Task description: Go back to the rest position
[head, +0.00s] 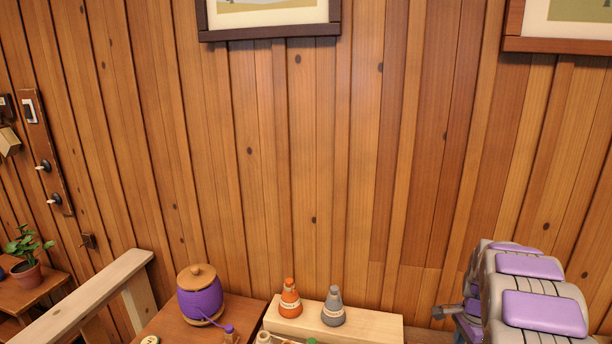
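An orange cone-shaped spool (290,300) and a grey cone-shaped spool (333,308) stand upright, side by side and apart, on a pale wooden block (375,326). My arm, grey with purple pads, fills the lower right corner. A small grey and purple part with a dark tip, which looks like my gripper (447,312), sticks out at the arm's left side, to the right of the block and apart from the spools. Its fingers are mostly hidden, so I cannot tell whether it is open or shut. I see nothing held there.
A purple jar (200,297) with a wooden lid stands on a brown table (165,318), left of the block. Small items at the bottom edge are cut off. A pale wooden rail (95,290) and a potted plant (27,270) are at left. A plank wall (300,170) stands behind.

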